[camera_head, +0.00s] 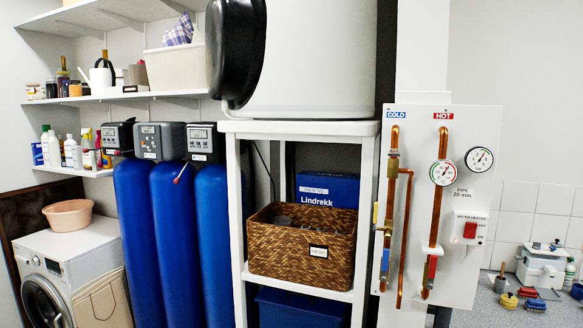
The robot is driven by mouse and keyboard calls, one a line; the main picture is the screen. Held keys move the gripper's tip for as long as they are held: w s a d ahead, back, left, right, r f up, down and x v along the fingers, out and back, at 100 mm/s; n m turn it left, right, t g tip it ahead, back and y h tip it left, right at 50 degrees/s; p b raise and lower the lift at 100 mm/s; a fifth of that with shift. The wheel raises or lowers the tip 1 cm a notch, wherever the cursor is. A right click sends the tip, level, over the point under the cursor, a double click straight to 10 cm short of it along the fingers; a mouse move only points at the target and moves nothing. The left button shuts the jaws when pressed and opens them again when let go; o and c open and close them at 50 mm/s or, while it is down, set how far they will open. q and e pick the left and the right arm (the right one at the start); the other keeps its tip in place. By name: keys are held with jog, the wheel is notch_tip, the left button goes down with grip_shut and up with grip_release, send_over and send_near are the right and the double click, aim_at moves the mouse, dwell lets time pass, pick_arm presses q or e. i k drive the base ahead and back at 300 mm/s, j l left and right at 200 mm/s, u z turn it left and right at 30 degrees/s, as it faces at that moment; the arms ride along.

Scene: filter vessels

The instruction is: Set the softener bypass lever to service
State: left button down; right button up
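Three tall blue filter vessels stand side by side at the left: a left one (137,235), a middle one (172,240) and a right one (211,245). Each has a dark control head with a small display: left (119,136), middle (160,140) and right (203,142). A small red-tipped lever (181,173) shows between the middle and right heads, slanting down to the left. Another small reddish part shows under the left head. The labels on the heads are too small to read, so I cannot tell which vessel is the softener. Neither gripper is in view.
A white rack (300,128) with a wicker basket (302,245) stands right of the vessels, a large white tank (312,60) above it. A washing machine (70,265) stands at left. A pipe panel (468,225) with gauges hangs at right.

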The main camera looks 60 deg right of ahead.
aim_at(176, 180)
jog(key=i+l+z, duration=0.15)
jog(key=l+z, duration=0.25)
jog(key=i+l+z, duration=0.15)
jog(key=z, duration=0.3)
jog(key=i+l+z, duration=0.25)
jog(key=z, duration=0.15)
jog(key=i+j+z, duration=0.55)
jog(key=i+j, duration=0.4)
jog(key=i+j+z, duration=0.3)
jog(key=j, duration=0.35)
jog(key=i, duration=0.1)
